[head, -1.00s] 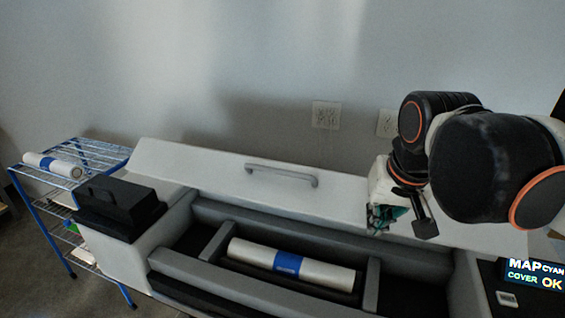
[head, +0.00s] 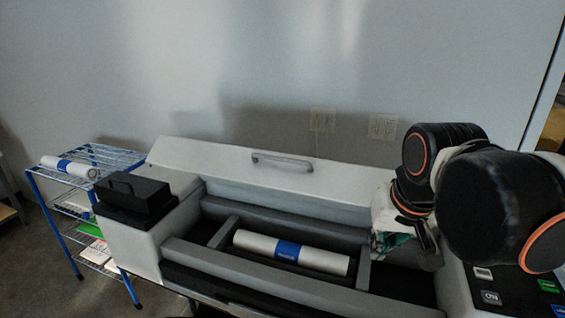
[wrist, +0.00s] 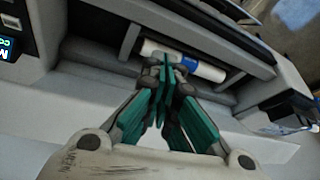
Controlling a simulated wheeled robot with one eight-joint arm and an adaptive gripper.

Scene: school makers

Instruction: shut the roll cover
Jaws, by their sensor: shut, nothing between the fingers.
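The roll cover (head: 230,165) is a long pale lid with a grey bar handle (head: 282,160). In the head view it stands raised, tilted back behind the open roll bay. A white roll with a blue band (head: 258,245) lies in the bay; it also shows in the wrist view (wrist: 185,60). My gripper (head: 428,246) is at the right end of the bay, to the right of the cover handle and apart from it. In the wrist view its green-padded fingers (wrist: 165,65) come together at the tips with nothing between them. My arm hides the cover's right end.
A black box (head: 132,195) sits on the machine's left end. A blue wire rack (head: 85,165) with another banded roll (head: 68,167) stands at the left. The control panel (head: 495,290) is at the right. Wall sockets (head: 382,126) are behind.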

